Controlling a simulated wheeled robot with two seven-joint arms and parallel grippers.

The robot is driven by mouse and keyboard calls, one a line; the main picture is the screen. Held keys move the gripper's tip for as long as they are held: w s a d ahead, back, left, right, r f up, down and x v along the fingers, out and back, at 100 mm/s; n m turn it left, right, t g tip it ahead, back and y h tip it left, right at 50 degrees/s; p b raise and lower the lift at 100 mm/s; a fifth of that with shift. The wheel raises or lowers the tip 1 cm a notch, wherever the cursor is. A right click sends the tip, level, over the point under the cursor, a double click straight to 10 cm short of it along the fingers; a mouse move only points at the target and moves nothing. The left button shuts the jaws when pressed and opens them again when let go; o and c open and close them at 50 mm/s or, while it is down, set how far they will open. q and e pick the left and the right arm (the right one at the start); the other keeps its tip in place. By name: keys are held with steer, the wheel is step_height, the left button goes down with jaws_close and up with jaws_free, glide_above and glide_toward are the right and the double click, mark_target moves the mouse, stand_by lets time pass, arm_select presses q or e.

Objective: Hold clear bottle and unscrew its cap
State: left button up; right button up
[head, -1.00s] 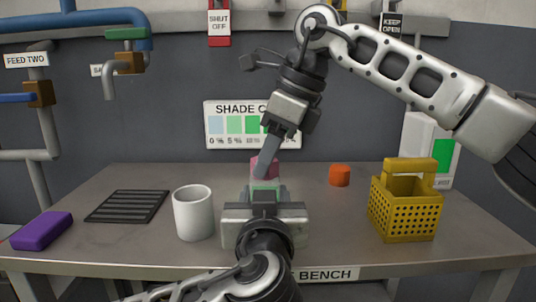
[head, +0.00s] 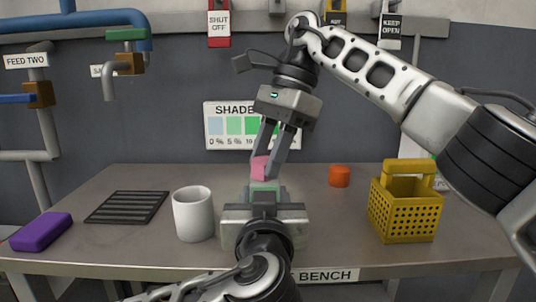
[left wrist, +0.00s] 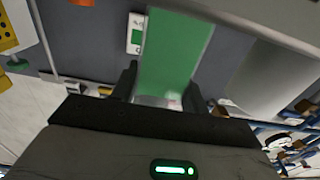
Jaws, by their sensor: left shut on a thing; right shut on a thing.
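The bottle (head: 265,187) stands at the middle of the bench, and only a pale green, see-through upper part shows in the head view. My left gripper (head: 264,198) is shut on it from the near side and hides its lower part. In the left wrist view the bottle (left wrist: 175,50) is a green body between the fingers (left wrist: 160,95). The pink cap (head: 260,167) is right above the bottle; I cannot tell whether it is still threaded on. My right gripper (head: 267,160) reaches down from above, shut on the cap with a finger at either side.
A white mug (head: 193,214) stands close left of my left gripper. A black grate (head: 127,206) and purple block (head: 41,231) lie farther left. An orange piece (head: 339,175) and yellow basket (head: 405,212) are on the right. A shade chart (head: 225,126) is behind. Bare bench (head: 330,220) lies between.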

steer(key=o, duration=1.2)
steer(key=shift+r, duration=2)
